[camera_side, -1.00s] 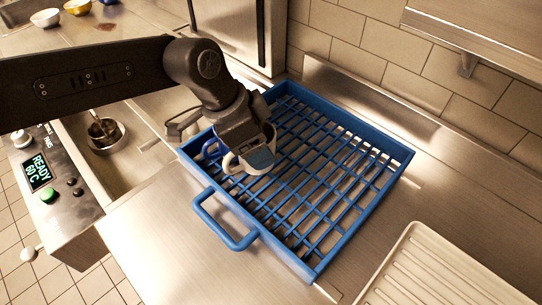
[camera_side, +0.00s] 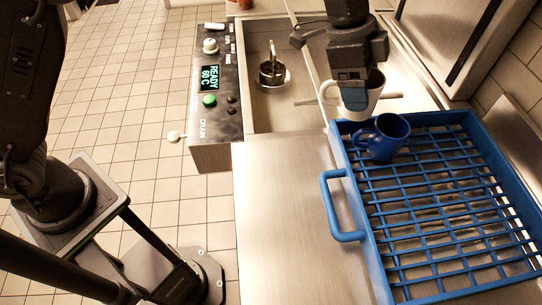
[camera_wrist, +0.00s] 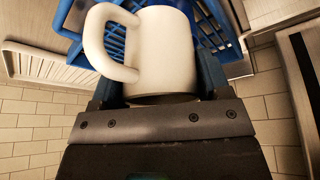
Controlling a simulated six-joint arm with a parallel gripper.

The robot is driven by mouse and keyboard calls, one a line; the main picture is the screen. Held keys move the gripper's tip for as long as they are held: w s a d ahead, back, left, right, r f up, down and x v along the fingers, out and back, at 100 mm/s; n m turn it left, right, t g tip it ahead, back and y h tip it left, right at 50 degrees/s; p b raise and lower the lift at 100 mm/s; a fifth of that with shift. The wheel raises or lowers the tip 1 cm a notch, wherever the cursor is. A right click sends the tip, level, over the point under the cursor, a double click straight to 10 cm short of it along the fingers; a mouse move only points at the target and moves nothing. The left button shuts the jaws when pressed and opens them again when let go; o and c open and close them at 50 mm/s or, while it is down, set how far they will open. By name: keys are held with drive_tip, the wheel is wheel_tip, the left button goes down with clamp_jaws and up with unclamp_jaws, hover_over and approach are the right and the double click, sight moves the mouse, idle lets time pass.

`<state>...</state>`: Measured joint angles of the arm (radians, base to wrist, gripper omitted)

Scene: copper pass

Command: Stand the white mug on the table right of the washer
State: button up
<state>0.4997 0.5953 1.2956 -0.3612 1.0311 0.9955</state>
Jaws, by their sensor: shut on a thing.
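The white mug (camera_side: 363,101) is in my gripper (camera_side: 352,92), whose fingers are shut on its wall. In the side view it looks upright, handle to the left, by the blue rack's far edge on the sink side; its height above the rack is hard to tell. In the wrist view the white mug (camera_wrist: 168,50) fills the middle between the fingers (camera_wrist: 160,82), handle at left. The washer (camera_side: 222,85) has a lit panel reading READY 60 C and a basin behind it. The steel table (camera_side: 280,215) lies right of the washer and under the rack.
A blue mug (camera_side: 388,141) stands in the blue rack (camera_side: 345,237), near its left corner and close to the white mug. The rack's handle sticks out to the left. Bare steel lies left of the rack. A metal cabinet (camera_side: 440,35) and tiled wall bound the far right.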

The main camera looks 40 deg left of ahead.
drive_tip(key=s+a+f+n, duration=0.1)
drive_tip(key=s+a, duration=0.5)
drive_tip(key=a, duration=0.5)
drive_tip(key=s+a, duration=0.5)
drive_tip(key=a, duration=0.6)
drive_tip(key=shift+s+d+f, duration=0.3)
drive_tip(key=shift+d+f, duration=1.55)
drive_tip(key=shift+f, duration=0.05)
drive_tip(key=shift+s+d+f, duration=0.35)
drive_tip(key=shift+d+f, duration=1.5)
drive_tip(key=shift+s+d+f, duration=0.3)
drive_tip(key=shift+d+f, duration=1.55)
drive_tip(key=shift+f, duration=0.05)
drive_tip(key=shift+f, duration=0.15)
drive_tip(key=o, duration=1)
drive_tip(key=shift+o, duration=0.2)
